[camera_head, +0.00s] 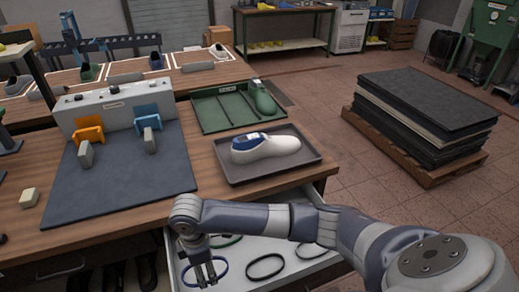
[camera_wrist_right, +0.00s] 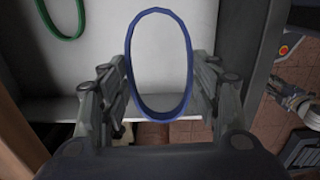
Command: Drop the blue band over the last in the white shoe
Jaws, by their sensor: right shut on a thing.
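The white shoe (camera_head: 268,151) lies on a dark grey tray (camera_head: 308,165) on the bench. The last (camera_head: 250,139) shows as a blue and white piece in its opening. My right gripper (camera_head: 207,279) is over the open drawer, shut on the blue band (camera_head: 223,267). In the right wrist view the blue band (camera_wrist_right: 190,60) stands as a tall loop between the two fingers (camera_wrist_right: 160,80). How high it is above the drawer floor is unclear. My left gripper is in neither view.
The white drawer (camera_head: 240,285) also holds black bands (camera_head: 265,266) and a green band (camera_wrist_right: 60,22).

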